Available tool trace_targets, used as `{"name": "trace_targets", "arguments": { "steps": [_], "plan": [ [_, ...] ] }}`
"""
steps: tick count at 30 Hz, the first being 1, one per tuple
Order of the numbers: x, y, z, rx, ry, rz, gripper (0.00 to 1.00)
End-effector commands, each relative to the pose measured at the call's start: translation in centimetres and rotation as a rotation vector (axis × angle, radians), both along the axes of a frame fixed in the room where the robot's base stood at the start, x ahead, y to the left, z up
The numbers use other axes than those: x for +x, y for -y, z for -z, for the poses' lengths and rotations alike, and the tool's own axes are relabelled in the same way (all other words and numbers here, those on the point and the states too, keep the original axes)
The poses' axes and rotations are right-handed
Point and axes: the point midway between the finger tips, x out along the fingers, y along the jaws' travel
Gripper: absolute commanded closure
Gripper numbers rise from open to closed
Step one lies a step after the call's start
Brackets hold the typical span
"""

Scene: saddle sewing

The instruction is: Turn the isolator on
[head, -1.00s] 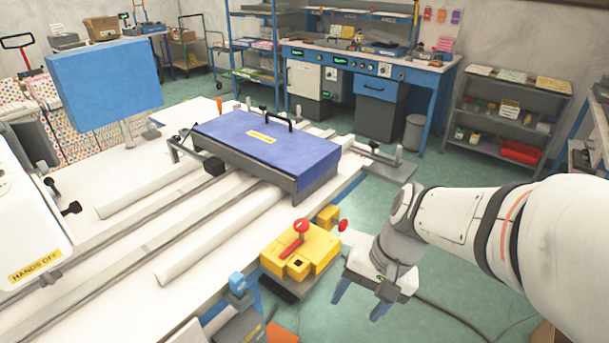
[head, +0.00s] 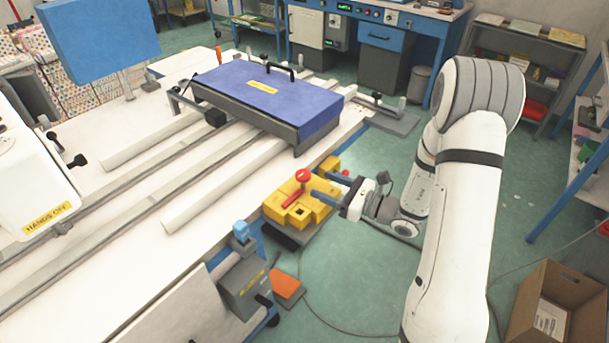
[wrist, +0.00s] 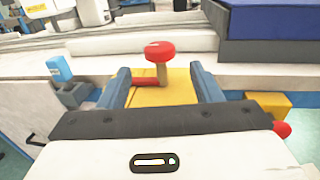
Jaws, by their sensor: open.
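The isolator is a yellow box (head: 298,212) at the bench's front edge, with a round red knob (head: 303,175) on an upright stem and a red lever (head: 291,198) beside it. My gripper (head: 316,185) is open just right of the knob, its blue fingers pointing left toward it. In the wrist view the red knob (wrist: 160,50) stands beyond and between the two open fingers. The red lever (wrist: 146,82) runs left from the stem base there. The fingers appear apart from the knob; contact with the box cannot be told. My gripper partly hides the box.
A blue-topped press block (head: 265,100) stands on the white bench behind. A small blue-capped unit (head: 240,232) is left of the isolator. A smaller yellow box with a red button (wrist: 281,130) sits at right. A cardboard box (head: 555,305) is on the floor.

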Motion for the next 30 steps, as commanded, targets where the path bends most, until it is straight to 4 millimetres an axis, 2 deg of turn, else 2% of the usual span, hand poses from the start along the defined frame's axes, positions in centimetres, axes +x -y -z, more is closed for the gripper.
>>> {"name": "trace_targets", "arguments": {
  "steps": [9,15,25,30],
  "plan": [
    [2.3,-4.4,-0.1,-0.001,0.000,-0.004,0.41],
    [3.3,-6.1,-0.1,-0.001,0.000,-0.003,0.41],
    [3.5,-6.3,0.0,-0.002,0.001,0.000,0.41],
    [3.5,-6.3,0.0,-0.002,0.001,0.000,0.55]
  ]
}}
